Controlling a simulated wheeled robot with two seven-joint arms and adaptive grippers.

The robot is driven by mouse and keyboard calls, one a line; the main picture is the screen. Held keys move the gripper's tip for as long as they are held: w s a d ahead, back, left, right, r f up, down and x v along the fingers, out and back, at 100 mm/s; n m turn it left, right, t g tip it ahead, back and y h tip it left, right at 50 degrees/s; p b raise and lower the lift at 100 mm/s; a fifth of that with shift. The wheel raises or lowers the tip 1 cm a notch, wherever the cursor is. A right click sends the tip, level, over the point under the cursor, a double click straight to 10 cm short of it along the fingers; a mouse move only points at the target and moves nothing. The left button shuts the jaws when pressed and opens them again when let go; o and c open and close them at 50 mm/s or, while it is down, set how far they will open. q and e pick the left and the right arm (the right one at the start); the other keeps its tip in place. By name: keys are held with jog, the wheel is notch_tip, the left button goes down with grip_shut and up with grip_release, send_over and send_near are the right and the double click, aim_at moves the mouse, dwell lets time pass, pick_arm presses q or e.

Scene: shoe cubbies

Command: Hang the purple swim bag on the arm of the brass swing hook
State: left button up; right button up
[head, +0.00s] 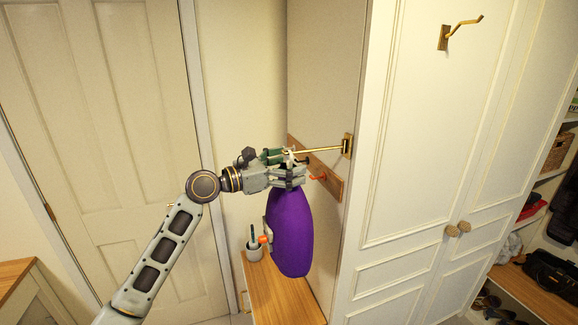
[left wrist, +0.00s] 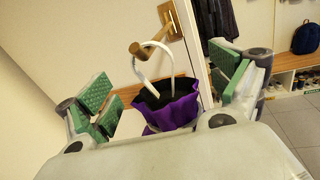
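The purple swim bag (head: 291,235) hangs upright below my left gripper in the head view. The left wrist view shows its open dark mouth and purple rim (left wrist: 170,112), with a white cord loop (left wrist: 168,58) rising from it. The cord passes over the brass swing hook's arm close to its knobbed end (left wrist: 140,49). The brass swing hook arm (head: 322,149) reaches left from its plate on the side panel. My left gripper (head: 290,168) is at the arm's free end; in the left wrist view its green-padded fingers (left wrist: 165,92) stand wide apart on either side of the bag.
A wooden rail with an orange-red peg (head: 318,178) is just below the brass arm. A wooden bench (head: 285,292) stands beneath, with a grey cup (head: 254,251) beside the bag. Another brass hook (head: 444,37) is on the white wardrobe (head: 400,190) at right.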

pick_arm(q)
jog(key=shift+f, duration=0.1)
jog(key=shift+v, duration=0.8)
jog(key=v, duration=1)
jog(key=shift+a, duration=0.15)
jog(key=shift+m, duration=0.3)
